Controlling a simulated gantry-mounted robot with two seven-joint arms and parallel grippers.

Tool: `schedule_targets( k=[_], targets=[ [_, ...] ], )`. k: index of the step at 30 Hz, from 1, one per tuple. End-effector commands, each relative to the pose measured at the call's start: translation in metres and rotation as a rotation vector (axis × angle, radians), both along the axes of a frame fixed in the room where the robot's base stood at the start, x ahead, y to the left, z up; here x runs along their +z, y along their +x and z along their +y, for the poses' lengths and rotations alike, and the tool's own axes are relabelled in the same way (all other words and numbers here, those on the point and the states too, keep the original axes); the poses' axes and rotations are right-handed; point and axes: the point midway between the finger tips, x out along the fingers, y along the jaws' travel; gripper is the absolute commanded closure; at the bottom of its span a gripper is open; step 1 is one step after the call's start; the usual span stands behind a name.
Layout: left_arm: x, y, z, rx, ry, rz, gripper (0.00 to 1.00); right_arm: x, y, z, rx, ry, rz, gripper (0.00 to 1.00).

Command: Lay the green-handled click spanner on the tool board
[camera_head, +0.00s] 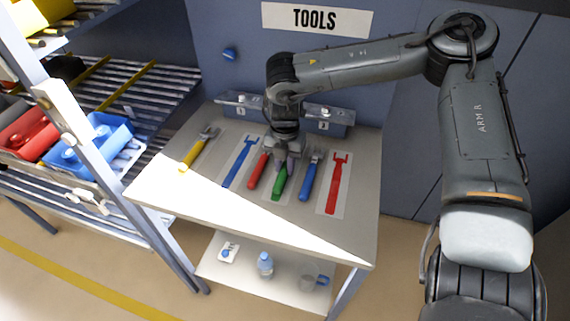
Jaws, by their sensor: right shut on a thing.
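The green-handled click spanner (279,184) is at the middle of the bench top, between a red-handled tool (258,171) and a blue-handled tool (308,182). Its handle points toward the front of the bench. My right gripper (286,158) comes down from above and is shut on the spanner, hiding its far end. I cannot tell whether the spanner touches the surface. The grey bench top (225,205) carries flat tool pictures, a blue one (240,163) and a red one (336,181), on pale panels. My left gripper is not in view.
A yellow-handled tool (194,153) lies at the left of the bench. Metal blocks (325,118) stand along its back edge, below the TOOLS sign (317,19). A lower shelf (240,277) holds a bottle (265,263) and a mug (308,283). A rack with a blue bin (115,125) stands left.

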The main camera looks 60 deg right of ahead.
Motion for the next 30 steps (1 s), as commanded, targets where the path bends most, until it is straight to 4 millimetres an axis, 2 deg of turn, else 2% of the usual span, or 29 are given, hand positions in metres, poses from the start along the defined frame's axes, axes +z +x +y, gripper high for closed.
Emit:
schedule_targets(
  k=[5,6,10,18,23,30],
  targets=[
    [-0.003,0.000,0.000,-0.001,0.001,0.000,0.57,-0.005,0.000,0.000,0.000,0.000,0.000,1.00],
    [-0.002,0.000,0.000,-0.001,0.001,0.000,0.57,-0.004,0.000,0.000,0.000,0.000,0.000,0.71],
    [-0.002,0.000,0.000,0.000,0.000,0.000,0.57,-0.004,0.000,0.000,0.000,0.000,0.000,0.52],
    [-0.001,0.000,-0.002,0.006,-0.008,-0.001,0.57,-0.003,0.000,0.000,0.000,0.000,0.000,0.52],
    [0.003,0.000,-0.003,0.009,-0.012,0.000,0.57,0.006,0.001,0.000,0.001,-0.001,-0.002,0.52],
    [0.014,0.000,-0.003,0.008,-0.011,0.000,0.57,0.043,0.001,0.000,0.000,-0.002,-0.004,0.52]
  ],
)
